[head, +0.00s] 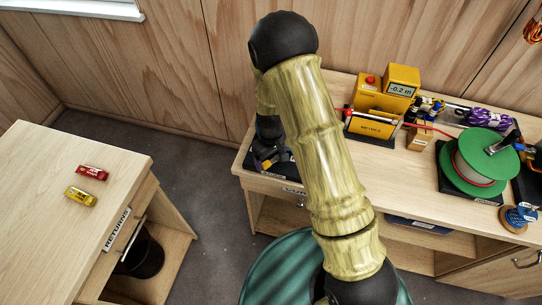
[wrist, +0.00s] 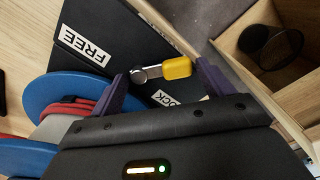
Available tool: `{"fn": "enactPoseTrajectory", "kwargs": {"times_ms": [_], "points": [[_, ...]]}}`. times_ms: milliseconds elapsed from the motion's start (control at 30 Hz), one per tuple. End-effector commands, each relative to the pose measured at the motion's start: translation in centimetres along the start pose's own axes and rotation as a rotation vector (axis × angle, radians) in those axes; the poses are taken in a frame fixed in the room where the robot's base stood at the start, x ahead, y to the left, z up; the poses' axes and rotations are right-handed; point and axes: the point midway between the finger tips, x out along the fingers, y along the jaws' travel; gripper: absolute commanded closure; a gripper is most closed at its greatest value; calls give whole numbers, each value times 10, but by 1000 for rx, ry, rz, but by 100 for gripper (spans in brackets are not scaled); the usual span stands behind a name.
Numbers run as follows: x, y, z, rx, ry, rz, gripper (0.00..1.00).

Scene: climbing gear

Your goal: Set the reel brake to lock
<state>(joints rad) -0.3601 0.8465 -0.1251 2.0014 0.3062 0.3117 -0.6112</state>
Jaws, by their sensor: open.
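The brake lever (wrist: 178,68), a metal arm with a yellow handle, lies over a black base plate (wrist: 150,30) in the wrist view. A white FREE label (wrist: 85,47) is on the plate to its left. A LOCK label (wrist: 180,97) is just below the lever and partly hidden by my gripper. The blue reel (wrist: 45,95) with red webbing (wrist: 85,107) is at the left. My gripper (wrist: 161,70) is open, its purple fingers on either side of the lever; contact cannot be told. In the head view my arm hides most of this spot.
A green reel (head: 462,172), a yellow meter (head: 372,120) and other gear stand on the bench (head: 405,185) at the right. The returns table (head: 45,165) at the left holds a red and a yellow item. Dark floor (head: 195,150) lies between them.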

Motion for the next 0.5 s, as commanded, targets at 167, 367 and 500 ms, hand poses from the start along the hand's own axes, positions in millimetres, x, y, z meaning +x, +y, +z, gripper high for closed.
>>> {"fn": "enactPoseTrajectory", "kwargs": {"times_ms": [167, 367, 500], "points": [[4, 0, 0, 0, 1, 0, 20], [4, 0, 0, 1, 1, 0, 28], [4, 0, 0, 1, 1, 0, 52]]}}
